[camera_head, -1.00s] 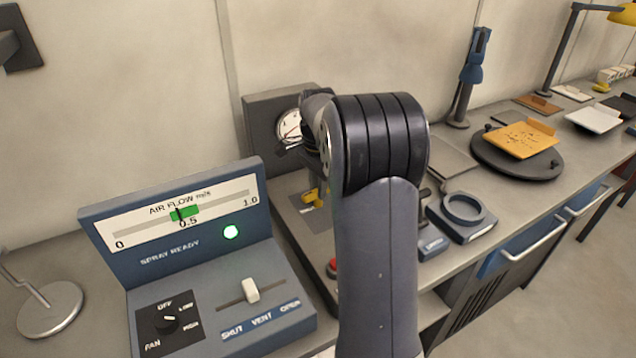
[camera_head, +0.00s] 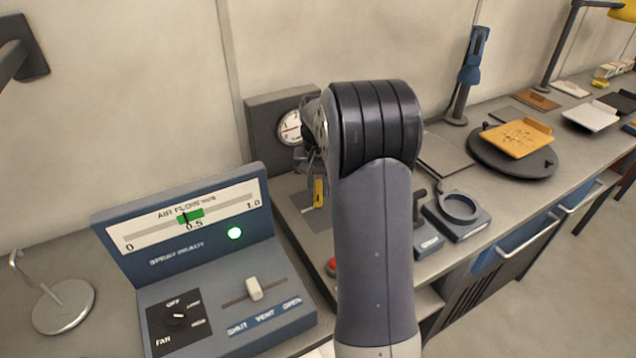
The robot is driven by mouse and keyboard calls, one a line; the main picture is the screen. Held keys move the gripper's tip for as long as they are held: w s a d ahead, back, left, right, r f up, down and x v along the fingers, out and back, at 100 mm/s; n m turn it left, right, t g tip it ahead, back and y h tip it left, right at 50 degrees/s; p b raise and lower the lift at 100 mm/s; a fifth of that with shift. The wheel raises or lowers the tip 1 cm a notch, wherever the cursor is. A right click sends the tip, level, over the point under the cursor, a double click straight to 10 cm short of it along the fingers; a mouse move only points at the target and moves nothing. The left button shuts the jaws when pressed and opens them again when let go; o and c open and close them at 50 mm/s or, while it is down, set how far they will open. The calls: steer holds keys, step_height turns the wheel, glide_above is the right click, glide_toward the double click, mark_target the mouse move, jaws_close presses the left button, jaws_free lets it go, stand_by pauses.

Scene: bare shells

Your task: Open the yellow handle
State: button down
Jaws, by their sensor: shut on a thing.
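The yellow handle (camera_head: 319,193) is a small bar on a grey unit behind the air-flow panel. It stands nearly upright in the picture. My gripper (camera_head: 311,170) is small and dark, at the handle's upper end, and is shut on it. My own arm (camera_head: 375,240) covers the area just right of the handle, so the fingertips and the handle's mount are only partly visible. A round white gauge (camera_head: 290,127) on a grey backboard (camera_head: 262,120) shows just behind my gripper.
The blue air-flow panel (camera_head: 120,225), with a lit green lamp, a knob and a slider, stands at front left. A red button (camera_head: 331,266) is beside my arm. A blue ring stand (camera_head: 462,222) and a dark turntable (camera_head: 540,165) are to the right.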

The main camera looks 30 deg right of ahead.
mark_target(318, 190)
steer(key=n+p, duration=0.1)
steer(key=n, duration=0.4)
steer(key=shift+n, duration=0.3)
stand_by(0.4)
steer(key=c, duration=1.3)
jaws_free()
step_height(318, 190, up, 11)
steer(key=shift+f+b, duration=0.1)
steer(key=shift+b, duration=0.25)
steer(key=shift+f, duration=0.1)
step_height(318, 190, down, 11)
steer(key=shift+r+p, duration=0.2)
steer(key=shift+p, duration=0.15)
